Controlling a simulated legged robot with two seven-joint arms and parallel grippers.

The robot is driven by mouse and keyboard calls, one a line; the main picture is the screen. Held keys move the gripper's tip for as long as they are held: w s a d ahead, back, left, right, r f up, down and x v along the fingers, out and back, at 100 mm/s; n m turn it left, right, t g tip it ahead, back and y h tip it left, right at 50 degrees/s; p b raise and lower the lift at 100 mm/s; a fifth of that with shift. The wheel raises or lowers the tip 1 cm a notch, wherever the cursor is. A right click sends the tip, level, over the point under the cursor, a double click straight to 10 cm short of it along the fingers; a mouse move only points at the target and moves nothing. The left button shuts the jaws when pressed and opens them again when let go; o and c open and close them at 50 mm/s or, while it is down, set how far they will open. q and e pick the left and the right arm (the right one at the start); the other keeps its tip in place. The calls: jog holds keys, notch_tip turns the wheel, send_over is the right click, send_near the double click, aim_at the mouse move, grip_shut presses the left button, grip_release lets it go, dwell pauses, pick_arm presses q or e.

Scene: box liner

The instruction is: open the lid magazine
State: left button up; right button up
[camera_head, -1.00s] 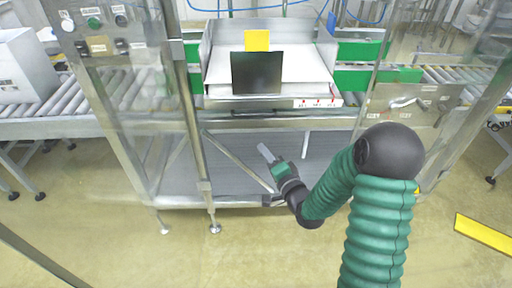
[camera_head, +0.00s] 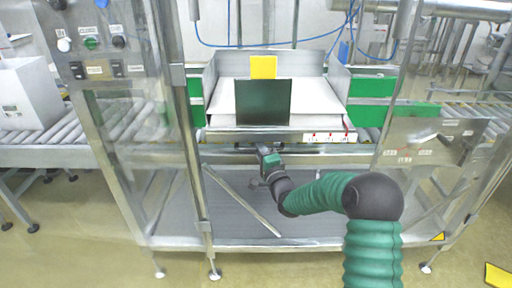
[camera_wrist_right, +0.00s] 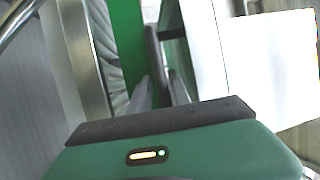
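The lid magazine (camera_head: 223,95) is a metal bin with white sheets in it, a dark panel (camera_head: 263,102) at its front and a yellow tag (camera_head: 263,67) above the panel. A horizontal metal ledge with dark bar-like parts runs below it. My right gripper (camera_head: 262,149) points up at this ledge, just below the dark panel. I cannot tell whether it touches. In the right wrist view the gripper's green body shows in front, with a white surface (camera_wrist_right: 275,65) at the right. Its fingers are too unclear to judge the opening. My left gripper is not in view.
A control panel with buttons (camera_head: 90,43) is on the left post. Roller conveyors (camera_head: 60,135) run on both sides, with a white box (camera_head: 27,92) on the left one. Clear doors (camera_head: 440,115) stand at each side. A lower shelf (camera_head: 240,215) lies below the magazine.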

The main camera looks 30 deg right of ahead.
jog(key=shift+w+a+r, duration=0.3)
jog(key=shift+w+a, duration=0.15)
jog(key=shift+a, duration=0.05)
jog(key=shift+d, duration=0.15)
grip_shut()
jog(key=shift+f, duration=0.1)
jog(key=shift+s+d+f, duration=0.1)
dwell(0.8)
